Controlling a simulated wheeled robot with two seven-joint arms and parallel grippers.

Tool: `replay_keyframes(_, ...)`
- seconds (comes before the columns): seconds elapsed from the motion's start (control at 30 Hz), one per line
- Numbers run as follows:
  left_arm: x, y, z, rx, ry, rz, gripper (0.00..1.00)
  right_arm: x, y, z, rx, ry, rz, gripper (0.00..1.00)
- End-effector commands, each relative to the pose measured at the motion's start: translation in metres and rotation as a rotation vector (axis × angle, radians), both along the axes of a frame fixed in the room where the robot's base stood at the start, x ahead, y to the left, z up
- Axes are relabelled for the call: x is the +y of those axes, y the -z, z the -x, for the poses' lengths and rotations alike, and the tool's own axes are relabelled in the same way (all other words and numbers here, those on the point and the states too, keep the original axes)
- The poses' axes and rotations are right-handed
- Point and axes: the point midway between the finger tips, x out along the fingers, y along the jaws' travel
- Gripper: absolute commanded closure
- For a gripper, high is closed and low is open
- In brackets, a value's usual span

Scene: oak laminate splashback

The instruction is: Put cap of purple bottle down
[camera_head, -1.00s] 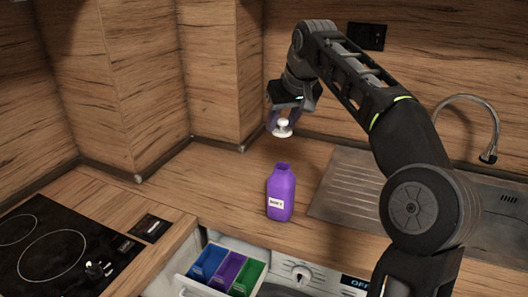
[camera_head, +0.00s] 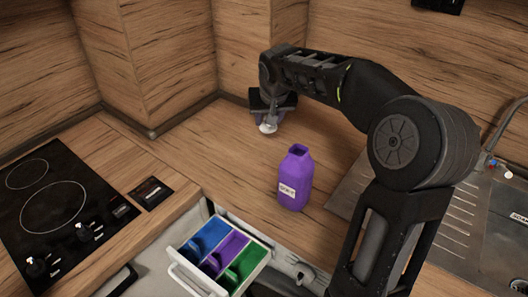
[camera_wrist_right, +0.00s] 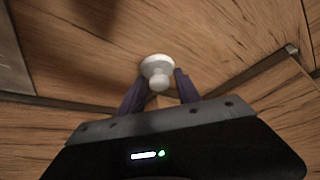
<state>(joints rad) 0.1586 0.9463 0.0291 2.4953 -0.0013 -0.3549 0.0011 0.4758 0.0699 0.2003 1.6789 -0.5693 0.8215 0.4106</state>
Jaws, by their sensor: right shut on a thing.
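The purple bottle (camera_head: 295,179) stands upright and uncapped on the wooden worktop, with a small white label on its front. My right gripper (camera_head: 268,123) is shut on the white cap (camera_head: 268,128), behind and to the left of the bottle. In the right wrist view the white cap (camera_wrist_right: 157,72) sits between the tips of the purplish fingers of my right gripper (camera_wrist_right: 158,84). I cannot tell whether the cap touches the worktop. My left gripper is not in view.
An open drawer (camera_head: 183,284) with blue, purple and green compartments is in front of the bottle. A black hob (camera_head: 60,215) is at the left and a metal sink (camera_head: 470,215) at the right. The worktop (camera_head: 205,135) left of the cap is clear.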

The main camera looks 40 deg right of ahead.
Motion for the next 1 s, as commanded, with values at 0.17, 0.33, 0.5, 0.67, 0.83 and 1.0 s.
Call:
replay_keyframes(0.17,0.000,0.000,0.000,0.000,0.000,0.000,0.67,0.000,0.000,0.000,0.001,0.001,0.000,0.98)
replay_keyframes(0.33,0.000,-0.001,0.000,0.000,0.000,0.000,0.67,0.000,0.005,0.000,0.002,0.000,0.000,0.98)
replay_keyframes(0.5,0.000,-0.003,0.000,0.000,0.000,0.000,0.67,0.000,0.031,0.001,0.005,0.000,-0.001,0.98)
replay_keyframes(0.67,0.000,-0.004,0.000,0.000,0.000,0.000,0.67,0.000,0.056,0.001,0.004,-0.002,-0.001,0.98)
replay_keyframes(0.83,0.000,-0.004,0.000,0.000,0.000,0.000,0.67,0.000,0.063,0.000,0.000,0.000,0.000,0.98)
replay_keyframes(1.0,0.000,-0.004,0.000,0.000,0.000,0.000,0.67,0.000,0.063,0.000,0.000,0.000,0.001,0.98)
